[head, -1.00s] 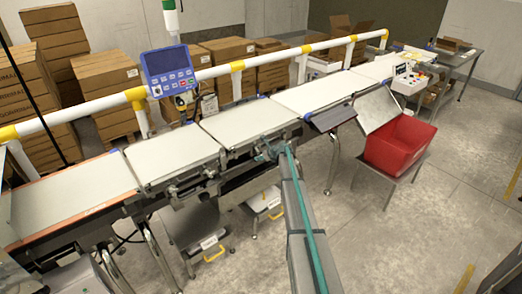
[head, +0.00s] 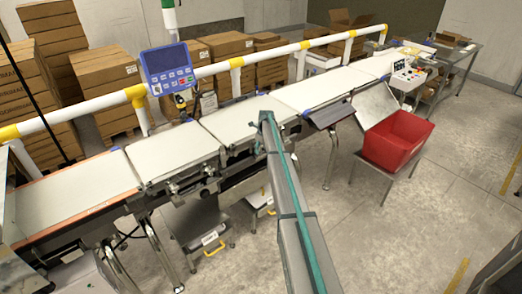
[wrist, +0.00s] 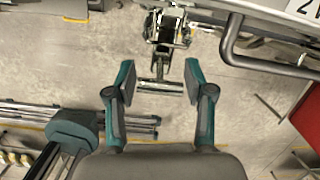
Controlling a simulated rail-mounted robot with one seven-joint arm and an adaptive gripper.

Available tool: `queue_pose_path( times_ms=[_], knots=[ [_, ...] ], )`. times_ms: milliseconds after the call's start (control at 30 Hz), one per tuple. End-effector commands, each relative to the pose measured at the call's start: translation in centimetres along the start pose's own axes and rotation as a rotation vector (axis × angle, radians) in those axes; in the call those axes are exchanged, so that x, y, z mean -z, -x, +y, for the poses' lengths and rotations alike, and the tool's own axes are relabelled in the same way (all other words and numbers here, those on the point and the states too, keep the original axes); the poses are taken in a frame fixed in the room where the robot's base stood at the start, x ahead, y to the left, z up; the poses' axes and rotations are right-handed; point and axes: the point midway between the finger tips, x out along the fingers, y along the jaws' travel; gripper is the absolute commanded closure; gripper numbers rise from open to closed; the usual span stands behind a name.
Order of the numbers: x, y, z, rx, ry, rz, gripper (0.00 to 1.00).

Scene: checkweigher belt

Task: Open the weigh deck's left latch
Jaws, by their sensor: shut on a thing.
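In the wrist view my gripper (wrist: 160,82) has its two teal-and-grey fingers at the two ends of a short metal crossbar handle (wrist: 158,86), shut on it. The handle joins a metal latch mechanism (wrist: 166,30) just beyond the fingertips. In the head view my arm reaches the front edge of a white belt deck (head: 235,122), and the arm hides the fingers and the handle there. Other metal fittings (head: 178,186) show under the front edge of the deck to the left (head: 170,155). I cannot tell from the head view which latch is held.
A blue control display (head: 168,68) stands behind the belts, before a white-and-yellow rail (head: 240,62). A red bin (head: 398,140) stands to the right. A bent grey tube (wrist: 265,65) lies right of the fingers. Floor in front is mostly clear.

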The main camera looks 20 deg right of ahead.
Motion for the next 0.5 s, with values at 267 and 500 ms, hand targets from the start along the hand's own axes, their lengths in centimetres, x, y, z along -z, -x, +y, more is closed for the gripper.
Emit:
queue_pose_path(
  times_ms=[267,500],
  knots=[
    [-0.11,0.17,-0.11,-0.006,0.0,0.034,0.82],
    [-0.12,0.19,-0.1,-0.006,0.0,0.034,0.82]
  ],
)
